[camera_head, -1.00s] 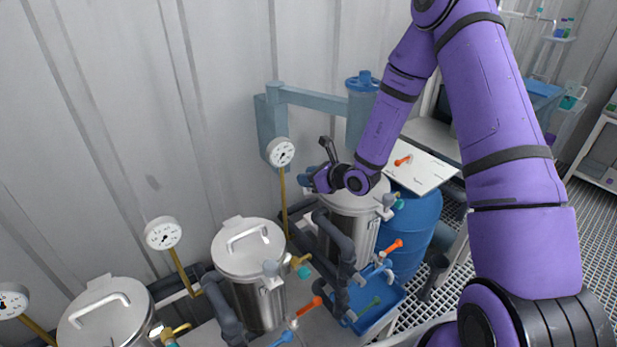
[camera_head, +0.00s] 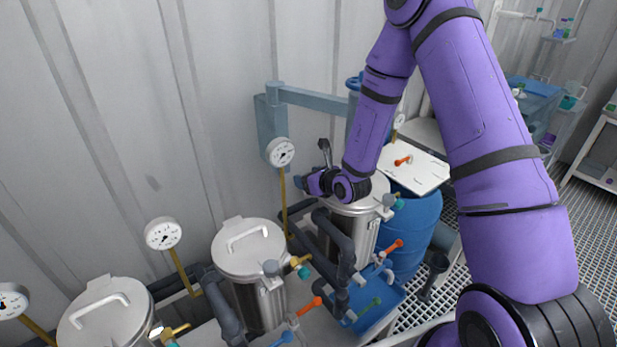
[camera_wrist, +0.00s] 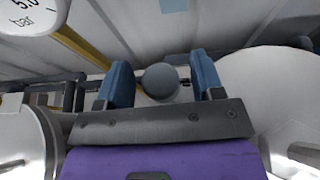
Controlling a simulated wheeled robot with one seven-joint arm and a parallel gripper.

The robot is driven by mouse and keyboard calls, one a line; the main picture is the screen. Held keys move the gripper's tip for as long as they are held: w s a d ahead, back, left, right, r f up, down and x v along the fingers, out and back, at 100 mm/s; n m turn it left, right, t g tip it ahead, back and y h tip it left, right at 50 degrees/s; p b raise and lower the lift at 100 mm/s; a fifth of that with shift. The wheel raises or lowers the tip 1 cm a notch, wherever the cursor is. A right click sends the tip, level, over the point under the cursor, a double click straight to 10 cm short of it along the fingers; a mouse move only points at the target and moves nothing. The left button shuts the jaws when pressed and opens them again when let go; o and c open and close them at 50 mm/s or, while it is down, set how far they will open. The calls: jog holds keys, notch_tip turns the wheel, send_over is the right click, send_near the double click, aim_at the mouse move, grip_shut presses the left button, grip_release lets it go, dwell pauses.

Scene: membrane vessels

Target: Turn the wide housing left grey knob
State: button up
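A round grey knob (camera_wrist: 161,80) shows in the wrist view between the two blue fingers of my gripper (camera_wrist: 163,82). The fingers stand on either side of it, with a narrow gap visible on the right and a smaller one on the left. In the head view my gripper (camera_head: 302,183) is at the left side of the rearmost steel vessel (camera_head: 347,235), by its lid, and hides the knob there. Another grey knob (camera_head: 389,200) sits at this vessel's right side. Whether the fingers touch the knob is hard to tell.
A middle steel vessel (camera_head: 249,247) and a near one (camera_head: 105,325) stand to the left. A gauge (camera_head: 281,152) on a brass stem stands close to my gripper. Dark pipes (camera_head: 335,235) run beside the vessels. A blue drum (camera_head: 417,235) stands to the right.

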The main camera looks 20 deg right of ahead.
jog(key=v, duration=1)
jog(key=shift+s+d+r, duration=0.15)
jog(key=shift+s+r, duration=0.05)
jog(key=shift+s, duration=0.15)
